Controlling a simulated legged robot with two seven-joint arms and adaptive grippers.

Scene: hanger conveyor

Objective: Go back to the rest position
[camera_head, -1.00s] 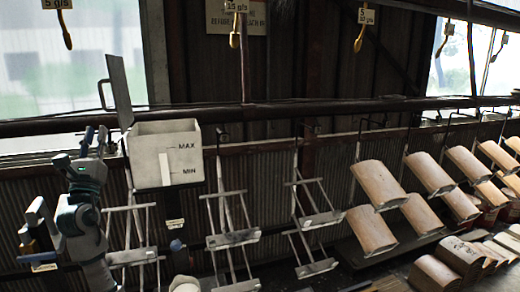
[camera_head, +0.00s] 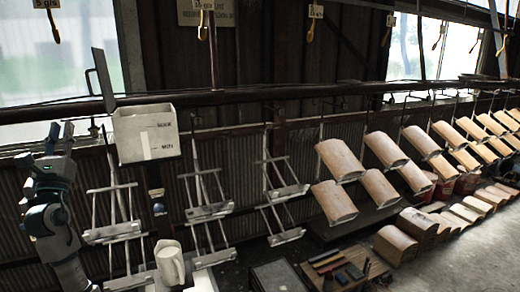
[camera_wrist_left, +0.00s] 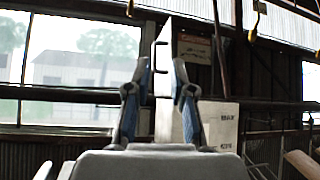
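My left gripper (camera_head: 60,135) is at the far left of the head view, pointing up, with its fingers apart. It stands left of a white box (camera_head: 146,143) with level marks and a raised lid, and looks apart from it. In the left wrist view the two fingers of this gripper (camera_wrist_left: 157,80) are spread, with nothing between them; the white box (camera_wrist_left: 221,128) shows behind. My right gripper is not in view.
Empty hanger racks (camera_head: 283,190) and racks with curved tiles (camera_head: 340,160) hang from a long rail (camera_head: 290,92). A white jug (camera_head: 170,264) stands below the box. A low table (camera_head: 345,275) with coloured blocks stands at the bottom.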

